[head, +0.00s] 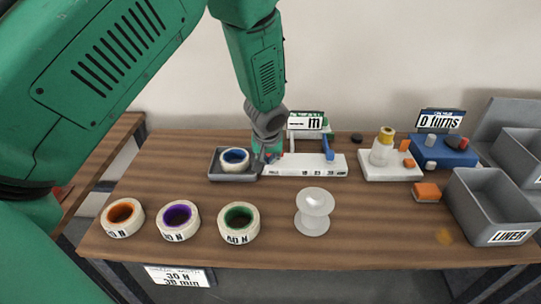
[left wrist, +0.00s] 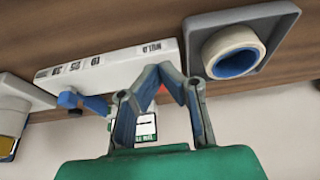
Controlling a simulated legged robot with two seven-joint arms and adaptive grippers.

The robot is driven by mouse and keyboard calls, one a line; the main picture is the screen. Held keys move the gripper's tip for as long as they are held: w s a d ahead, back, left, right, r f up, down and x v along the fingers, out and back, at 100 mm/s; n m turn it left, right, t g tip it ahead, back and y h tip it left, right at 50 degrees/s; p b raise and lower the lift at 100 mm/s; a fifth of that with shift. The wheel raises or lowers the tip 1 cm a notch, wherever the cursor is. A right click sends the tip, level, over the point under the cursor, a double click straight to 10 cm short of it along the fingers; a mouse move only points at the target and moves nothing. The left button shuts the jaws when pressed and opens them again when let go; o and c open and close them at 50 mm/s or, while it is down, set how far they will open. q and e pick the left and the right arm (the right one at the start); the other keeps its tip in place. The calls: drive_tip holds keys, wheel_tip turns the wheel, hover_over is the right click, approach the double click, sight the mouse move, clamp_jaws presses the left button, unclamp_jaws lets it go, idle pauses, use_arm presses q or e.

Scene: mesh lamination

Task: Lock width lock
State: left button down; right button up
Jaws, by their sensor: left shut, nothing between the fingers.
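A white scale bar (head: 305,165) with printed numbers lies at the back middle of the table; it also shows in the left wrist view (left wrist: 105,70). A blue lever-like part (head: 328,148) stands at its right portion and shows as a blue knob in the left wrist view (left wrist: 68,99). A small red part (left wrist: 163,88) is partly hidden behind my fingers, at the bar's left end. I cannot tell which part is the width lock. My left gripper (left wrist: 162,70) is shut and empty, pointing down at the bar's left end (head: 266,158). My right gripper is out of view.
A grey tray (head: 218,176) with a blue-cored roll (head: 235,158) sits left of the gripper, very close. Three tape rolls and a white spool (head: 314,212) stand in front. White and blue fixtures and a grey LINER bin (head: 485,207) are at right.

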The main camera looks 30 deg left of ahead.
sight(267, 168)
use_arm(q)
drive_tip(key=x, duration=0.4)
drive_tip(key=shift+s+a+f, duration=0.1)
drive_tip(key=shift+a, duration=0.3)
drive_tip(key=shift+w+a+p, duration=0.2)
drive_tip(key=shift+w+a, duration=0.15)
drive_tip(key=shift+w, duration=0.25)
drive_tip(key=shift+w+a+p, duration=0.2)
drive_tip(key=shift+w+a, duration=0.15)
drive_tip(key=shift+w, duration=0.7)
drive_tip(key=shift+w+d, duration=0.1)
drive_tip(key=shift+d, duration=0.05)
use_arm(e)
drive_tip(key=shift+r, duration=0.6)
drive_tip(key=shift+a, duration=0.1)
